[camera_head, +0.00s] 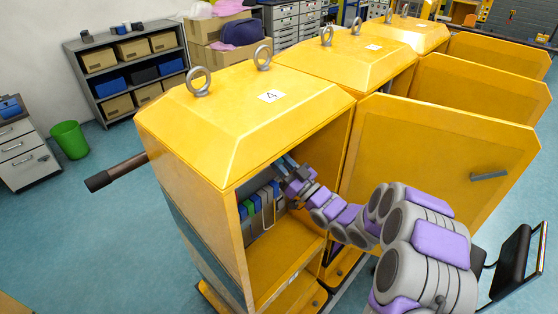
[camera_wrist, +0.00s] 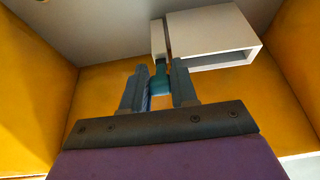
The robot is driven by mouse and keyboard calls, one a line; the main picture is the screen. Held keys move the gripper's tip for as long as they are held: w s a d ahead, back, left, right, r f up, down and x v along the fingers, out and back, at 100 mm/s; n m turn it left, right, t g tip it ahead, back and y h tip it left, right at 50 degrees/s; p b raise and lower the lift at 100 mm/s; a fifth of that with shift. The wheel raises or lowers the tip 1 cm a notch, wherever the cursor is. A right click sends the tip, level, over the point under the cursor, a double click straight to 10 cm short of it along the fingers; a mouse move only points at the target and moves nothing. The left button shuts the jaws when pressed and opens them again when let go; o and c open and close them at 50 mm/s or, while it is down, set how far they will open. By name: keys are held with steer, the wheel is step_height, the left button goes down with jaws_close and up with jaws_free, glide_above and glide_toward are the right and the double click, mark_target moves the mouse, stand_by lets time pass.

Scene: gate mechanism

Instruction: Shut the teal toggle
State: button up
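The teal toggle (camera_wrist: 161,82) shows in the wrist view between the two fingers of my gripper (camera_wrist: 161,72), below a narrow white upright piece (camera_wrist: 157,38). The fingers are apart with the toggle in the gap, close to both. I cannot tell whether they press on it. In the head view my gripper (camera_head: 287,168) reaches into the open front of the yellow cabinet marked 4 (camera_head: 240,120), near the top of the opening. I cannot make out the toggle there.
A white box-like housing (camera_wrist: 212,40) sits right of the toggle. Inside the cabinet, a row of blue, green and grey units (camera_head: 262,208) stands below my gripper. The open yellow door (camera_head: 430,155) is to the right. A dark-ended handle (camera_head: 115,172) sticks out left.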

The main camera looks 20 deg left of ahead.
mark_target(281, 161)
jaws_close()
steer(key=shift+r, duration=0.1)
steer(key=r+h+p, duration=0.1)
steer(key=r+g+h+p, duration=0.1)
steer(key=p, duration=0.1)
steer(key=shift+s+d, duration=0.15)
steer(key=shift+d, duration=0.2)
steer(key=h+p, duration=0.1)
steer(key=p, duration=0.1)
steer(key=r+h+p, duration=0.1)
steer(key=h+p, duration=0.1)
steer(key=p, duration=0.1)
steer(key=shift+d+r+g, duration=0.1)
steer(key=shift+r+g, duration=0.05)
steer(key=shift+g, duration=0.25)
steer(key=h+p, duration=0.1)
steer(key=p, duration=0.1)
steer(key=shift+r+g+p, duration=0.1)
steer(key=shift+g+p, duration=0.2)
steer(key=shift+h, duration=0.3)
